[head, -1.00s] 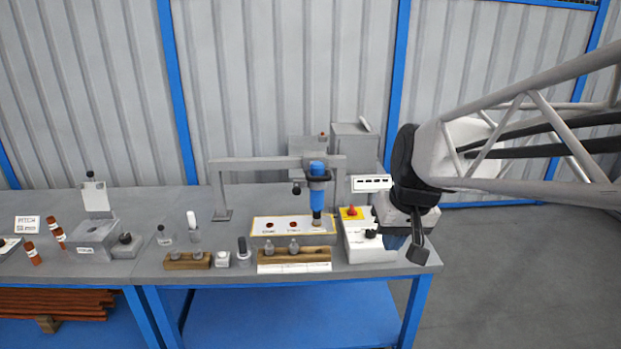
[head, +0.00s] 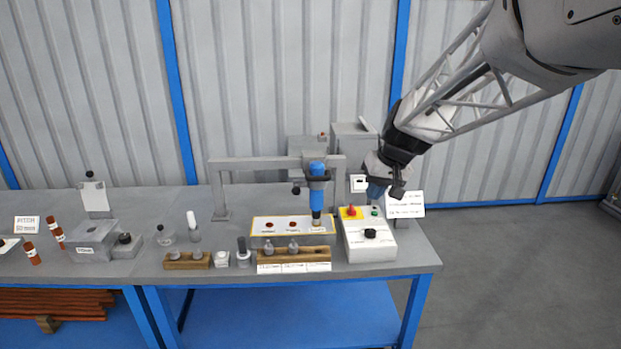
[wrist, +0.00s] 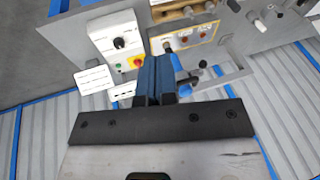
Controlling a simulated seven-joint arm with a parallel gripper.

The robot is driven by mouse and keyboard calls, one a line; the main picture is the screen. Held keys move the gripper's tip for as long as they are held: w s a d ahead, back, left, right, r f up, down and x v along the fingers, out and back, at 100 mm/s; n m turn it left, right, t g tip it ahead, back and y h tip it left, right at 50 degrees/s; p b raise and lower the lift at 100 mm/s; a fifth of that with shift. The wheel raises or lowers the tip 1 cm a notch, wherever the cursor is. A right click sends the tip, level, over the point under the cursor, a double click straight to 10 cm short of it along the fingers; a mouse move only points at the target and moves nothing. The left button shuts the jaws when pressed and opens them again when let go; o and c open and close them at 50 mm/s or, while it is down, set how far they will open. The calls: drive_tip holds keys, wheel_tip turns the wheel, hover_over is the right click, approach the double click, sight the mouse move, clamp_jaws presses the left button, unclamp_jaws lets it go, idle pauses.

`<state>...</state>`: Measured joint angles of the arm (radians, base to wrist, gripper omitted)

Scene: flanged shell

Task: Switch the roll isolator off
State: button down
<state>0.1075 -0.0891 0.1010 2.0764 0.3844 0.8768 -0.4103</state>
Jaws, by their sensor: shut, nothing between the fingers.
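A light grey control box (head: 372,248) stands at the right end of the bench. On its top are a red switch on a yellow plate (head: 351,212), a green button (head: 375,211) and a black knob (head: 370,233). The wrist view also shows the red switch (wrist: 138,62), the green button (wrist: 118,66) and the black knob (wrist: 119,43). I cannot read which control is the roll isolator. My gripper (head: 376,191) is shut and empty, with blue fingers, above the back of the box near the green button. Its fingers (wrist: 154,72) appear apart from the controls.
A blue cylindrical tool (head: 317,185) hangs from a grey gantry (head: 250,163) left of the box. A yellow-edged panel (head: 270,228) and a wooden rack (head: 285,254) lie left of it. A white sign (head: 405,205) stands behind right. The floor right of the bench is clear.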

drive_tip(key=w+d+f+y, duration=0.15)
drive_tip(key=w+f, duration=0.25)
drive_tip(key=w, duration=0.6)
drive_tip(key=w+d+f, duration=0.3)
drive_tip(key=w+f, duration=0.1)
drive_tip(key=w, duration=0.7)
drive_tip(key=t+y, duration=0.1)
drive_tip(key=t, duration=0.1)
approach(358, 211)
wheel_tip(358, 211, up, 4)
drive_tip(key=shift+s+f, duration=0.1)
drive_tip(key=shift+f, duration=0.1)
drive_tip(key=shift+f, duration=0.1)
drive_tip(key=shift+x, duration=4.85)
